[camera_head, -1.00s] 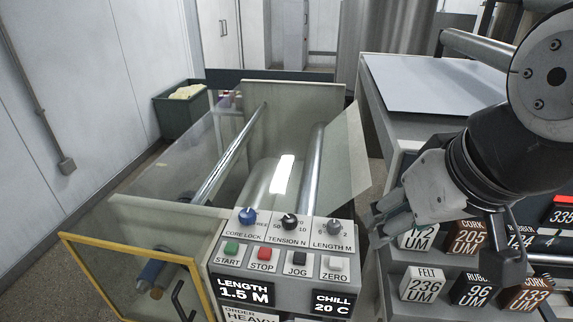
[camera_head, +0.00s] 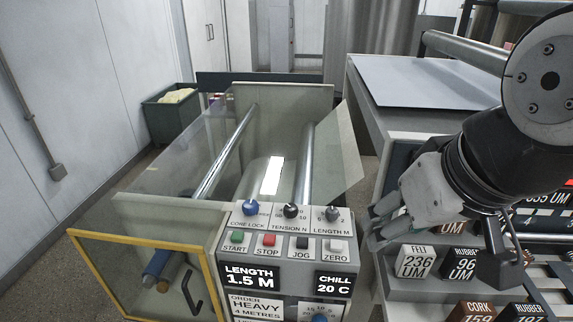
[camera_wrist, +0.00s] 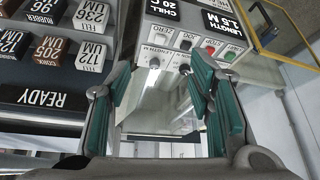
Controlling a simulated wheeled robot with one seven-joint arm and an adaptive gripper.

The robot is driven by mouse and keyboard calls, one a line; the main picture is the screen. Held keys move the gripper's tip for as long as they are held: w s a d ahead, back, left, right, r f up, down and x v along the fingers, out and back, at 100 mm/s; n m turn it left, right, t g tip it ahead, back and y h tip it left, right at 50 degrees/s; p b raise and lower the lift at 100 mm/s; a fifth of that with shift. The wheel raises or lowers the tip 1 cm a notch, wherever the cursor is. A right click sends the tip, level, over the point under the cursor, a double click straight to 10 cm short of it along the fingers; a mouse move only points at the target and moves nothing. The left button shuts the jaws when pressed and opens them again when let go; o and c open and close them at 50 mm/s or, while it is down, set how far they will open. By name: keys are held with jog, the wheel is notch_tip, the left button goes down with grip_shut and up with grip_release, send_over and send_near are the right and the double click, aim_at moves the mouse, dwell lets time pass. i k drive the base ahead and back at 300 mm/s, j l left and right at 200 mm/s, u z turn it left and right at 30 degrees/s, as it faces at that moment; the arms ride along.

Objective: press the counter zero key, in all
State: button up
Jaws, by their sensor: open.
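The counter zero key is the pale ZERO key (camera_head: 336,246) at the right end of the key row on the control panel (camera_head: 262,252). Beside it are the black JOG key (camera_head: 302,243), the red STOP key (camera_head: 269,240) and the green START key (camera_head: 237,237). The length display (camera_head: 249,279) reads 1.5 M. My gripper (camera_head: 374,226) is right of the panel, apart from the key. In the wrist view my gripper (camera_wrist: 160,85) is open and empty, its green-padded fingers either side of the panel's knobs. The ZERO key also shows upside down there (camera_wrist: 166,34).
Labelled core blocks stand on a rack at the right, among them the FELT block (camera_head: 416,262). A yellow-framed guard door (camera_head: 150,270) is left of the panel. A clear cover (camera_head: 185,150) and rollers lie behind it. A green bin (camera_head: 172,115) stands further back.

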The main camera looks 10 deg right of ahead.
aim_at(335, 246)
jog(key=k+l+z, duration=0.1)
jog(key=z, duration=0.4)
jog(key=k+l+z, duration=0.15)
jog(key=z, duration=0.3)
jog(key=k+l, duration=0.05)
